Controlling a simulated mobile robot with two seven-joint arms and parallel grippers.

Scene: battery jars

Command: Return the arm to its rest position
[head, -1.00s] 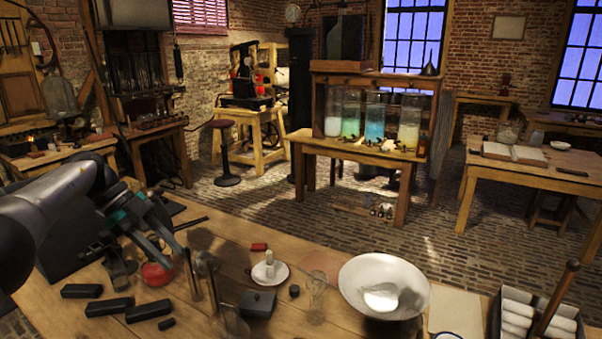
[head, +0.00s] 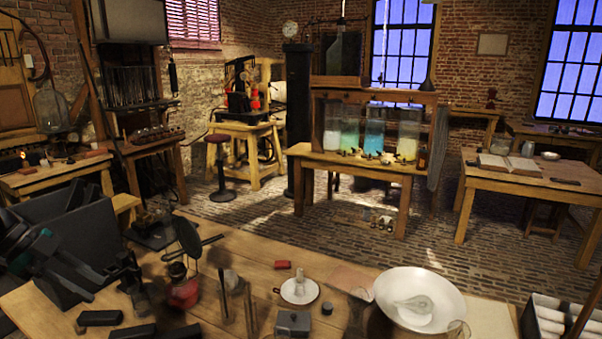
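My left gripper (head: 85,282) is at the lower left of the head view, above the left end of the front workbench (head: 235,250). It is dark with teal marks. Its fingers look apart, and I see nothing held between them, though the dark parts overlap and are hard to separate. Dark blocks (head: 100,318) lie on the bench just below it. My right gripper is not in view.
Right of the gripper stand a red-based piece (head: 183,288) and thin upright rods. Further right are a white candle dish (head: 299,291), a grey box (head: 293,323) and a white bowl (head: 445,300) with a glass bulb. Jars (head: 374,135) stand on the table behind.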

